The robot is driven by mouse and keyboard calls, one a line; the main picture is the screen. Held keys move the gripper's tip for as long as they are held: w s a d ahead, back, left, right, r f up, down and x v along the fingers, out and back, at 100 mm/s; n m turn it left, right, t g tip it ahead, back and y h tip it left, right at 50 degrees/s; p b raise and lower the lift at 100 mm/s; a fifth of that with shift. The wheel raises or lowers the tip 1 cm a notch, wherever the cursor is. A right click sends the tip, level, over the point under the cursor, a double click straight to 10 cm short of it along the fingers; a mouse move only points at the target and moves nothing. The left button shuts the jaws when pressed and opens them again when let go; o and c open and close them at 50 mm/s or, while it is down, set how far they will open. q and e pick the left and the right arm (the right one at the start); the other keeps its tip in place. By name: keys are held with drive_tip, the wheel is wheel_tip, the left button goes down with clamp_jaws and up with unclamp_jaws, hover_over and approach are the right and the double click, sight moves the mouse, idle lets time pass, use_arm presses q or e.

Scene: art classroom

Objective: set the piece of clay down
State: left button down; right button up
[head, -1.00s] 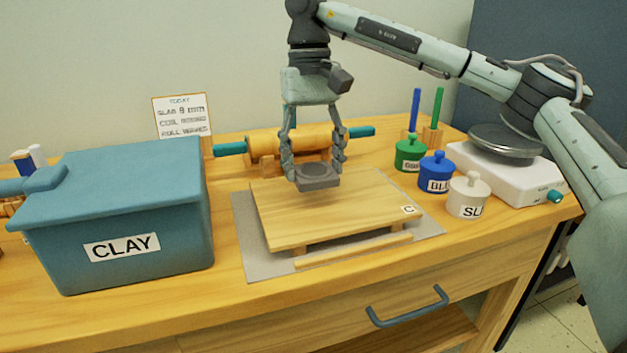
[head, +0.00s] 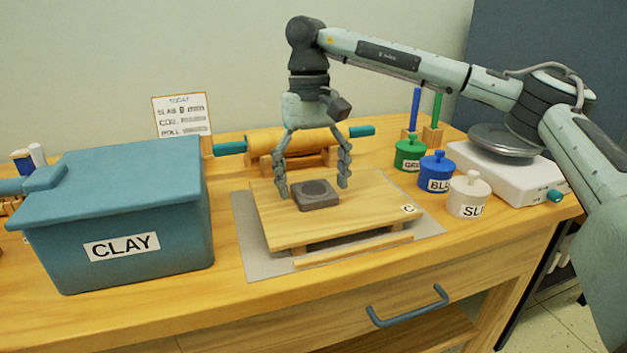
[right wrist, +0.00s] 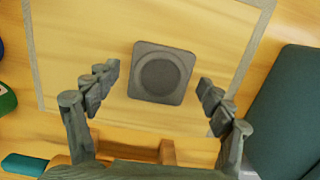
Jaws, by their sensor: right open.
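The piece of clay (head: 316,195) is a dark grey square block with a round hollow in its top. It lies flat on the wooden board (head: 290,230) marked C. My right gripper (head: 314,192) is open above and around it, one finger on each side and apart from it. In the right wrist view the clay (right wrist: 161,73) lies beyond and between the open fingertips (right wrist: 158,86), with gaps on both sides. My left gripper is not in view.
A teal CLAY bin (head: 130,210) stands at left. A rolling pin (head: 300,142) lies behind the board. Green (head: 408,156), blue (head: 436,174) and white (head: 467,197) jars and a scale (head: 510,172) stand at right. A grey mat (head: 246,250) lies under the board.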

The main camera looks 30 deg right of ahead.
sight(311, 187)
drive_tip(key=shift+r, duration=0.15)
drive_tip(key=shift+w+r, duration=0.1)
drive_tip(key=shift+r, duration=0.2)
drive_tip(key=r, duration=0.7)
drive_tip(key=shift+w, duration=0.4)
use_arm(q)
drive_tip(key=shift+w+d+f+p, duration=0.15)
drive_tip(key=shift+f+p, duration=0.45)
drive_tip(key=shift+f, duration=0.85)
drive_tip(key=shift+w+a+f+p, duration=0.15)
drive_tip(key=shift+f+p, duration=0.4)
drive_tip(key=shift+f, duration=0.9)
use_arm(e)
drive_tip(key=shift+w+d+r, duration=0.1)
drive_tip(key=shift+r, duration=1)
drive_tip(key=shift+w+d+r, duration=0.1)
drive_tip(key=shift+r, duration=0.95)
